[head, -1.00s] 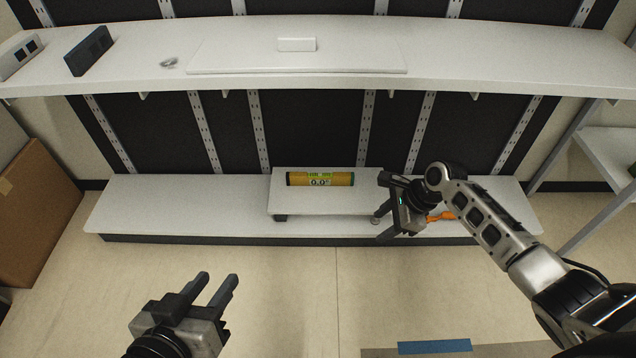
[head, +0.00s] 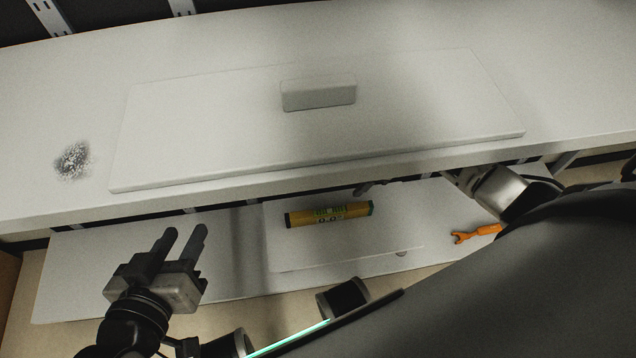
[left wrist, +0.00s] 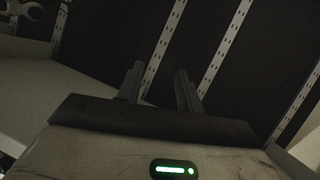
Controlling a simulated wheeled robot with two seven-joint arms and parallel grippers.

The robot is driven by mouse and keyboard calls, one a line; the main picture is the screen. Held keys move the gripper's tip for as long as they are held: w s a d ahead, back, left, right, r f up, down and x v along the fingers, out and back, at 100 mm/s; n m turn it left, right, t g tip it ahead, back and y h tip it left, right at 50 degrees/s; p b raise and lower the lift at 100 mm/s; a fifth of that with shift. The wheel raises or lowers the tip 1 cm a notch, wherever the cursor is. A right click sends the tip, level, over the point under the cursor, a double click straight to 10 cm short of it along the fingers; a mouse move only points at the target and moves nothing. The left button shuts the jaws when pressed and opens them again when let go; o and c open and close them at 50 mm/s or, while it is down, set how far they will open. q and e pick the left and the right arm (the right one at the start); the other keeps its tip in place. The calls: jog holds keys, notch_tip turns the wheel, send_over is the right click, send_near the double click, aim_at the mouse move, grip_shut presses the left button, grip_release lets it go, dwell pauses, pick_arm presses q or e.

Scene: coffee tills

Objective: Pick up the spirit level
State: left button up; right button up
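The spirit level (head: 328,215) is a yellow bar with dark ends and a green display. It lies on a low white platform (head: 345,252) on the lower shelf, under the upper shelf's front edge. My left gripper (head: 185,232) is open and empty, to the left of the level and apart from it. Its two spread fingers also show in the left wrist view (left wrist: 160,85), with nothing between them. My right arm reaches in under the upper shelf from the right. Only a small dark part, possibly its gripper, shows just above the level's right end; its fingers cannot be made out.
The upper shelf (head: 570,90) overhangs the level. On it lie a flat white board (head: 220,130) with a small white block (head: 318,93), and a grey speckled patch (head: 72,160). An orange wrench (head: 476,234) lies right of the platform. The lower shelf's left part (head: 90,270) is clear.

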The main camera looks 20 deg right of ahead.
jog(key=b, duration=0.5)
send_near(330, 210)
jog(key=x, duration=0.3)
jog(key=d+x, duration=0.1)
jog(key=x, duration=0.1)
jog(key=shift+f, duration=0.2)
jog(key=shift+a+f+b, duration=0.2)
jog(key=shift+f+b, duration=0.05)
jog(key=shift+b, duration=0.1)
jog(key=shift+a+f, duration=0.15)
jog(key=shift+f, duration=0.15)
jog(key=b+x, duration=0.4)
jog(key=shift+a+f, duration=0.1)
jog(key=shift+a, duration=0.3)
pick_arm(q)
jog(key=r+t+h, duration=0.1)
jog(key=d+r+n+t+h, duration=0.1)
jog(key=r, duration=0.1)
jog(key=d+r+t+h, duration=0.1)
jog(key=shift+w+r+t, duration=0.4)
pick_arm(e)
grip_shut()
